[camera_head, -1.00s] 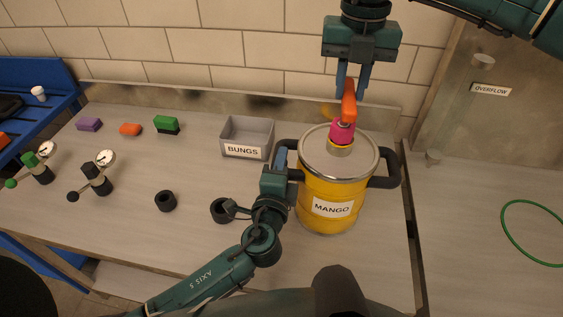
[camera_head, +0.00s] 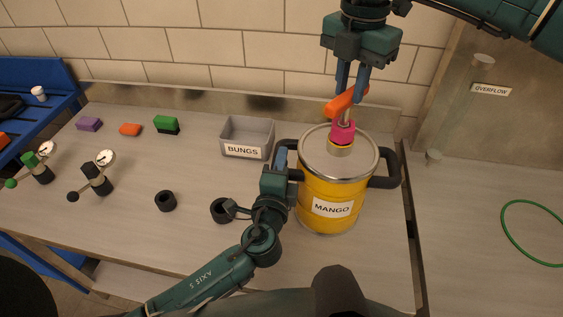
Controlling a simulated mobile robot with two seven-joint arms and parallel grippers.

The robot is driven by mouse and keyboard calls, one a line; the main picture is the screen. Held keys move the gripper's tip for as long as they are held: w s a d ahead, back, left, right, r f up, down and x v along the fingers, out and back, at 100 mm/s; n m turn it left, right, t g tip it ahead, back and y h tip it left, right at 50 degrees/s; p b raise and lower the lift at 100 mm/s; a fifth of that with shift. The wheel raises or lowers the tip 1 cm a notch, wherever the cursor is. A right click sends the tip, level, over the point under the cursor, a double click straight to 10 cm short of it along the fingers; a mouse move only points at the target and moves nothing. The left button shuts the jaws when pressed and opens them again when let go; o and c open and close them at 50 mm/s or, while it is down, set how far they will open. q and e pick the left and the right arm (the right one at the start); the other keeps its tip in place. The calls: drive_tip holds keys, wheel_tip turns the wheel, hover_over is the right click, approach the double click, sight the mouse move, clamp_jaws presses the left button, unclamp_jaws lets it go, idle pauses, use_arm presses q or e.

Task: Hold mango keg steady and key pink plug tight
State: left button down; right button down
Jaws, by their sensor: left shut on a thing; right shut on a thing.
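The yellow keg (camera_head: 318,190) with a grey lid and a MANGO label stands upright on the bench. My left gripper (camera_head: 290,170) is shut on the keg's dark left handle (camera_head: 283,148). The pink plug (camera_head: 342,132) sits in the collar on top of the lid. My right gripper (camera_head: 351,88) comes down from above and is shut on the orange handle of a key (camera_head: 342,104). The key's shaft reaches down to the plug's top. How deep the plug sits is hidden.
A grey BUNGS bin (camera_head: 247,133) stands left of the keg. Black rings (camera_head: 166,201), gauge taps (camera_head: 97,178) and purple, orange and green blocks (camera_head: 166,124) are further left. A green hose loop (camera_head: 532,232) lies at right, beyond a dark gap.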

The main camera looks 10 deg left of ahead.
drive_tip(key=shift+n, duration=0.3)
drive_tip(key=shift+r, duration=1.8)
